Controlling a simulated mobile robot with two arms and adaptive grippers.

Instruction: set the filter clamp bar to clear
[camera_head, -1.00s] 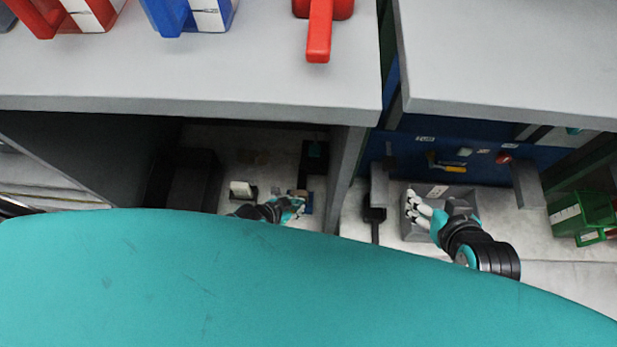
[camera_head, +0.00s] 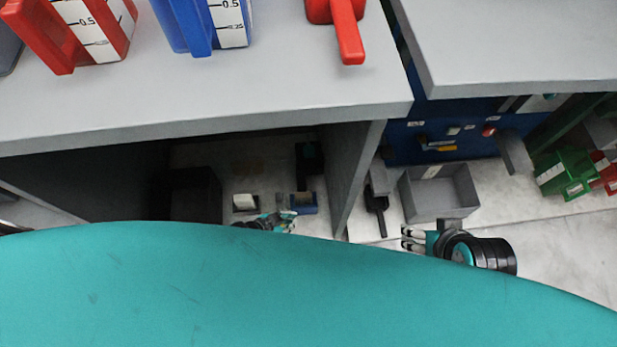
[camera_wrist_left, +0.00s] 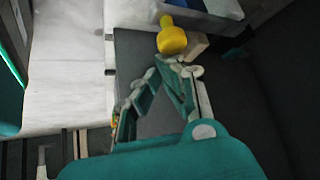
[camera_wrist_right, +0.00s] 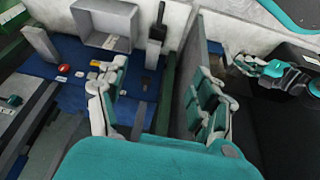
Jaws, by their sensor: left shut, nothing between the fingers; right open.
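No part is clearly marked as the filter clamp bar. A yellow lever (camera_head: 445,148) sits on the blue panel (camera_head: 400,150) under the right-hand shelf. In the left wrist view a yellow knob (camera_wrist_left: 172,38) stands just beyond my left gripper (camera_wrist_left: 178,66), whose fingertips are together and hold nothing. I cannot tell whether knob and fingertips touch. In the head view my left gripper (camera_head: 287,216) is in the left bay, partly hidden by my teal body. My right gripper (camera_head: 407,238) is open and empty, in front of the grey bin; it also shows in the right wrist view (camera_wrist_right: 160,90).
A grey divider wall (camera_head: 358,165) separates the bays. A grey bin (camera_head: 450,198), a black-handled scoop (camera_head: 377,196) and green boxes (camera_head: 562,175) stand in the right bay. A small blue box (camera_head: 304,208) is in the left bay. Red and blue jugs (camera_head: 205,22) stand on the shelf above.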

